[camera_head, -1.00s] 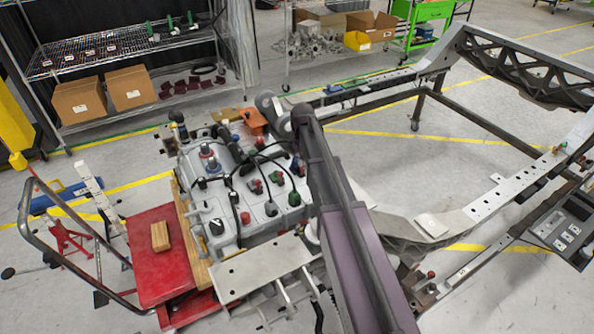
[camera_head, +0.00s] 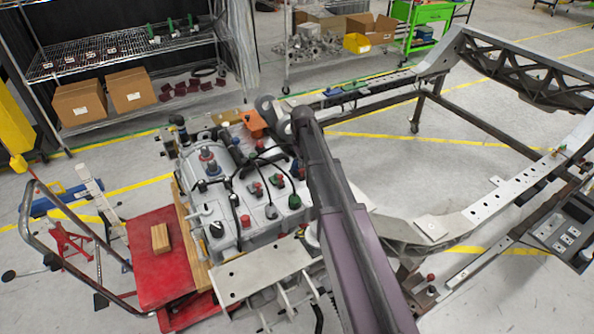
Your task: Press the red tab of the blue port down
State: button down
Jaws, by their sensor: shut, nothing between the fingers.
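Ports with coloured caps stand on top of the grey machined unit (camera_head: 232,240). Toward its back left are two blue ports with red parts, one behind (camera_head: 206,154) and one in front (camera_head: 213,168). They are small here, and I cannot tell the red tab's exact position or which blue port is meant. Other ports are green with red (camera_head: 279,181), grey with red (camera_head: 256,188) and black with red (camera_head: 245,220). My dark arm rises from the bottom right across the unit's right side. My gripper does not show clearly.
Black cables (camera_head: 262,158) loop between the ports. A red cart (camera_head: 165,275) with a wooden block (camera_head: 160,238) stands left of the unit. A pale plate (camera_head: 262,274) lies in front. The metal chassis frame (camera_head: 490,208) extends right. Shelving (camera_head: 120,60) stands behind.

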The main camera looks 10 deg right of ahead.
jog(key=shift+r+p, duration=2.6)
jog(key=shift+r, duration=0.25)
jog(key=s+m, duration=0.1)
jog(key=s, duration=0.7)
jog(key=s+a+m, duration=0.1)
jog(key=s, duration=0.8)
jog(key=s+m, duration=0.1)
jog(key=s, duration=0.7)
jog(key=shift+s+a+f+m+b, duration=0.25)
jog(key=shift+s+a+m+b, duration=0.05)
jog(key=shift+s, duration=0.05)
